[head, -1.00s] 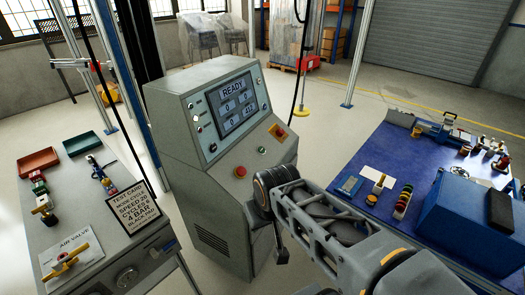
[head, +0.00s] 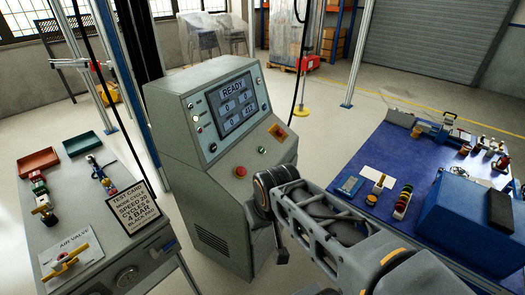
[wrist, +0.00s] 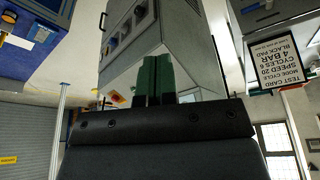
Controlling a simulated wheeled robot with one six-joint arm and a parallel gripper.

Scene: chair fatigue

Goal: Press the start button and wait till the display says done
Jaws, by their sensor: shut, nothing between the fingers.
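The grey control cabinet (head: 205,190) stands in the middle of the head view. Its display (head: 233,103) reads READY, with 0 in several boxes and a number in the lower right one. A green button (head: 262,149) and a red button (head: 240,171) sit on the sloping ledge below it. I see no label naming the start button. My gripper shows in the wrist view (wrist: 156,80) with its green fingers together and empty, in front of the cabinet. In the head view my arm reaches toward the cabinet's lower right front, below the buttons, with the gripper end partly hidden.
A red-and-yellow switch (head: 278,132) is on the ledge's right. A grey bench (head: 85,240) at left carries a test card (head: 132,208) reading 4 BAR and an air valve plate (head: 72,262). A blue table (head: 370,150) is at right. Open floor lies behind.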

